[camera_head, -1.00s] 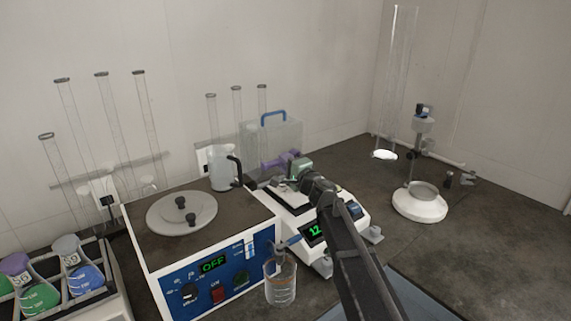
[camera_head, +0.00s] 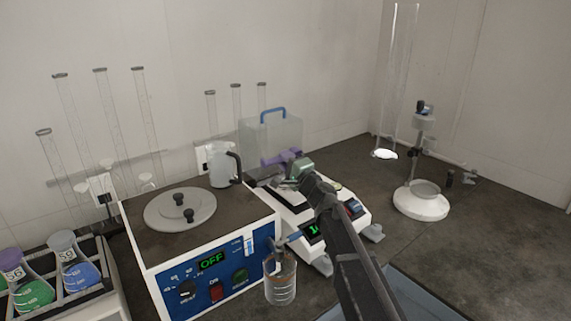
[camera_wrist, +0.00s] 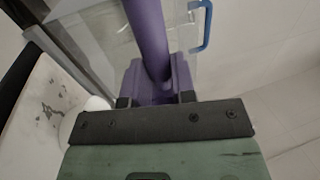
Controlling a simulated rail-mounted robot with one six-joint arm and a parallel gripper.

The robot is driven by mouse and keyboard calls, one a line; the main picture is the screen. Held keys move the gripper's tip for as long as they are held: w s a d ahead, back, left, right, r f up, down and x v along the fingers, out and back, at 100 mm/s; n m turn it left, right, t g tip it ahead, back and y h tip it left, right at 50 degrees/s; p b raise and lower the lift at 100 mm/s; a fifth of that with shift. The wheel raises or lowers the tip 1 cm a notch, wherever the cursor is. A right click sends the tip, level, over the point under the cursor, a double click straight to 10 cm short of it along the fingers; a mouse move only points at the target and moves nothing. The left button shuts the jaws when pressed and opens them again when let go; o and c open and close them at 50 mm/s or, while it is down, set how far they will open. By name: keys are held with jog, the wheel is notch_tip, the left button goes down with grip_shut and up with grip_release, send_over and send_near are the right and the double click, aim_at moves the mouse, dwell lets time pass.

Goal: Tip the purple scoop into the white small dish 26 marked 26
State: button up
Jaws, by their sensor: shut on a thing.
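The purple scoop (camera_head: 282,158) is in my gripper (camera_head: 293,168), over the back of the white balance. In the wrist view the scoop (camera_wrist: 148,40) fills the top middle, and its purple grip block is between the dark jaw tips (camera_wrist: 156,100). The scoop's far end and contents are not clear. A small white round thing (camera_wrist: 97,103) beside the jaws in the wrist view may be dish 26. It is partly hidden by the gripper, and no number is readable.
The balance (camera_head: 322,226) is under my arm. A clear box with a blue handle (camera_head: 272,112) stands close behind the scoop. A white device with a disc lid (camera_head: 180,209) and a glass beaker (camera_head: 281,280) are at left and front. A white-based stand (camera_head: 420,203) is at right.

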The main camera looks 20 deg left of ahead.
dwell(0.3)
notch_tip(320, 180, up, 3)
jog(key=p, duration=0.2)
jog(key=g+h+p, duration=0.1)
jog(key=p, duration=0.2)
jog(key=shift+w+a+f+h, duration=0.1)
jog(key=shift+a+f+h, duration=0.1)
jog(key=shift+h, duration=0.1)
jog(key=h+p, duration=0.1)
jog(key=p, duration=0.1)
jog(key=g+p, duration=0.1)
jog(key=p, duration=0.1)
jog(key=shift+w+a+r+h, duration=0.1)
jog(key=shift+r+h, duration=0.2)
jog(key=shift+h, duration=0.1)
jog(key=shift+f+g, duration=0.2)
jog(key=shift+g, duration=0.1)
jog(key=shift+f+h, duration=0.3)
jog(key=shift+f, duration=0.05)
